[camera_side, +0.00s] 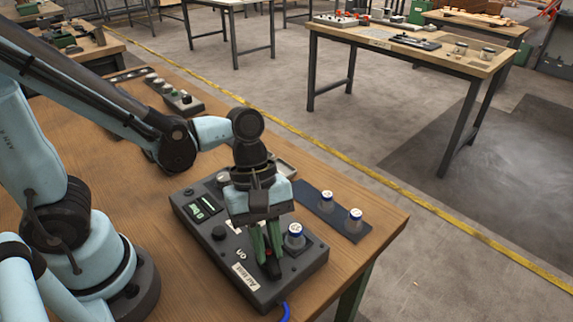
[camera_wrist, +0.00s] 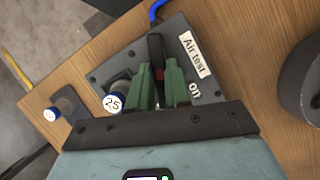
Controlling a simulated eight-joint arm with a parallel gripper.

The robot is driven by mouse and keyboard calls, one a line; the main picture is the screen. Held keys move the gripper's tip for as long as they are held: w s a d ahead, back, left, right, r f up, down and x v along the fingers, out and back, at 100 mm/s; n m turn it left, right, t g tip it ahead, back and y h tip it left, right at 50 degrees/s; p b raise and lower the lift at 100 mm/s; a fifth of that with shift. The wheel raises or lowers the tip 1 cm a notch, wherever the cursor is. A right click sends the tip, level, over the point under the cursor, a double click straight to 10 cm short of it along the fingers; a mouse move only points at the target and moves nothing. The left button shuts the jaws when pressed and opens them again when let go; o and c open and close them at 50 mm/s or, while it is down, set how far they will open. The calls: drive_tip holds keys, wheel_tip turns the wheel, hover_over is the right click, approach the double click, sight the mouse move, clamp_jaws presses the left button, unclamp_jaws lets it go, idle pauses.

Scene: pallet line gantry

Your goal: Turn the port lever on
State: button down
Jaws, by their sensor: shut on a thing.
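The port lever (camera_wrist: 156,48) is a black handle with a red part at the fingertips, on a dark grey box (camera_side: 185,218). In the wrist view it points up the picture, beside the white "Air test" label (camera_wrist: 194,55) and the "on" marking (camera_wrist: 195,91). My gripper (camera_wrist: 159,78) has green fingers, one on each side of the lever, shut on it. In the side view my gripper (camera_side: 267,258) reaches down to the box's front right, and the fingers hide much of the lever (camera_side: 272,270).
A blue-and-white capped cylinder (camera_side: 295,236) stands on the box close right of my fingers; it reads "25" in the wrist view (camera_wrist: 113,103). Two similar ones stand on a dark strip (camera_side: 318,205) behind. A blue hose (camera_side: 285,312) leaves the box near the table edge.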

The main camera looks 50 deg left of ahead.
drive_tip(key=m+g, duration=0.1)
drive_tip(key=m, duration=0.2)
drive_tip(key=shift+w+m+y, duration=0.1)
drive_tip(key=shift+m+y, duration=0.3)
drive_tip(key=m+g+y, duration=0.1)
drive_tip(key=m, duration=0.2)
drive_tip(key=shift+d+m, duration=0.15)
drive_tip(key=shift+m, duration=0.15)
drive_tip(key=m+y, duration=0.1)
drive_tip(key=m, duration=0.2)
drive_tip(key=m+y, duration=0.1)
drive_tip(key=m, duration=0.2)
drive_tip(key=shift+w+d+g, duration=0.1)
drive_tip(key=shift+d+g, duration=0.05)
drive_tip(key=shift+g, duration=0.25)
drive_tip(key=shift+m, duration=0.3)
drive_tip(key=c, duration=1.1)
unclamp_jaws()
drive_tip(key=shift+o, duration=0.2)
drive_tip(key=shift+r, duration=0.1)
drive_tip(key=v, duration=1.2)
drive_tip(key=shift+d, duration=0.25)
